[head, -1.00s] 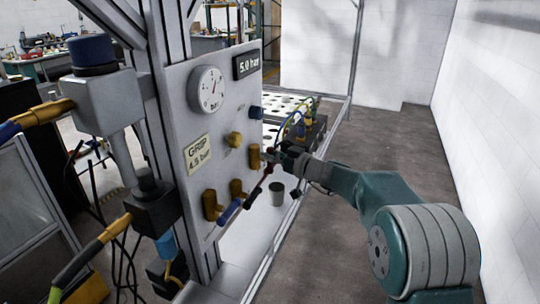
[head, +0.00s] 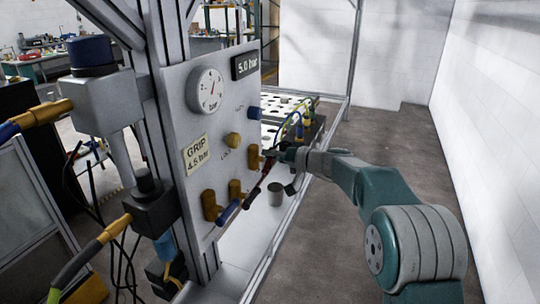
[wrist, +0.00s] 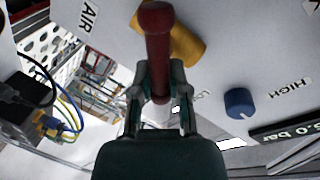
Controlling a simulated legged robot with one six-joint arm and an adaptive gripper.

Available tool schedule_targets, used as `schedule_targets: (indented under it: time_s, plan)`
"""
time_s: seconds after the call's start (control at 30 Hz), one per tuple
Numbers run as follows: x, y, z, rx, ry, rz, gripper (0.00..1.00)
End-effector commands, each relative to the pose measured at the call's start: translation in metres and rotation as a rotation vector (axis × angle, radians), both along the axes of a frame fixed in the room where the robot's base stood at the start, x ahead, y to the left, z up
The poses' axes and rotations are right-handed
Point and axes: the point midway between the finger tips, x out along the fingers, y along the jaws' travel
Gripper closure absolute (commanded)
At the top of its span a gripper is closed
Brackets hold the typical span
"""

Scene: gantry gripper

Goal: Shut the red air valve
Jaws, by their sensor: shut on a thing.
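The red air valve handle (wrist: 156,32) runs up from between my fingertips in the wrist view, beside its brass body (wrist: 186,42) and near the "AIR" label. In the head view the red handle (head: 254,191) slants down and left from the rightmost brass valve body (head: 254,158) on the panel. My gripper (wrist: 160,88) is shut on the red handle, one finger on each side. In the head view my gripper (head: 279,160) is at the panel's right edge, small and partly hidden.
The grey panel (head: 185,123) carries a gauge (head: 205,90), a 5.0 bar display, a blue knob (head: 254,112) and a brass knob (head: 233,140). A blue handle (head: 228,212) lies close left of the red one. Open floor (head: 340,240) lies right of the frame.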

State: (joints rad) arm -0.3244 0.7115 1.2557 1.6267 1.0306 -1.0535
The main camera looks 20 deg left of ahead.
Motion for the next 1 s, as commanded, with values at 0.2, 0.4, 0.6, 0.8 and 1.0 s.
schedule_targets:
  time_s: [0.2, 0.4, 0.6, 0.8, 1.0]
  plan:
    - [0.007, -0.003, 0.000, 0.022, 0.198, -0.015, 1.00]
    - [0.009, -0.003, -0.003, 0.037, 0.375, -0.015, 1.00]
    - [0.009, -0.004, -0.006, 0.050, 0.519, -0.015, 1.00]
    - [0.010, -0.004, -0.009, 0.057, 0.618, -0.015, 1.00]
    - [0.010, -0.004, -0.009, 0.062, 0.668, -0.015, 1.00]
